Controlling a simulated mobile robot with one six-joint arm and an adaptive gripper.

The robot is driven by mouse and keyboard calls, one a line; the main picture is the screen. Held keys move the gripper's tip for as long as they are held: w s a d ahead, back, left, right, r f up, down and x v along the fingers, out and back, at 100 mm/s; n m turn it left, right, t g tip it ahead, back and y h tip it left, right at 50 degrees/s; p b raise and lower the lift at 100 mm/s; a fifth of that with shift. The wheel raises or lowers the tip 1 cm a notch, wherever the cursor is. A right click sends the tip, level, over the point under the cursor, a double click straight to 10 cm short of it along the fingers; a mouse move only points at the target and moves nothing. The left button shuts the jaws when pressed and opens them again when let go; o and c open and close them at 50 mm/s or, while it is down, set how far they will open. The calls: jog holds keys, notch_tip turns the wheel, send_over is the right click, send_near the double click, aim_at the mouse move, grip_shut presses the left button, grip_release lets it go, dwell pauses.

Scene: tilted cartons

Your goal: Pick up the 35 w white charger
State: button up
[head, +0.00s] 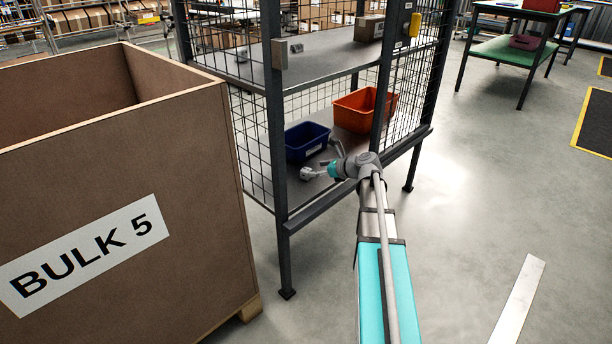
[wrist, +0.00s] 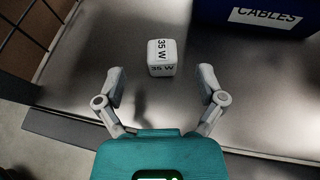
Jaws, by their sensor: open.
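The white charger (wrist: 162,58) is a small cube marked "35 W" on its top and front faces. It sits on the grey metal shelf (wrist: 240,105) in the wrist view, just beyond my fingertips and between their lines. My gripper (wrist: 160,82) is open and empty, one finger to each side and short of the charger. In the head view my gripper (head: 318,172) reaches into the lower level of the cage rack. A small white shape (head: 306,173) at its tip there is probably the charger; it is too small to read.
A blue bin (wrist: 262,18) labelled "CABLES" stands right behind the charger. An orange bin (head: 364,110) is farther right on the same shelf. Wire mesh (wrist: 30,35) and a rack post (head: 277,150) are close on the left. A large "BULK 5" carton (head: 100,200) stands left of the rack.

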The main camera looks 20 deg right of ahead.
aim_at(307, 169)
jog(key=b+x, duration=0.1)
jog(key=x, duration=0.2)
jog(key=shift+w+d+f, duration=0.1)
jog(key=shift+w+f, duration=0.05)
jog(key=shift+f, duration=0.1)
jog(key=shift+w+a+f+b, duration=0.15)
jog(key=shift+w+a+b, duration=0.2)
jog(key=shift+w, duration=0.1)
grip_shut()
jog(key=shift+r, duration=0.2)
dwell(0.3)
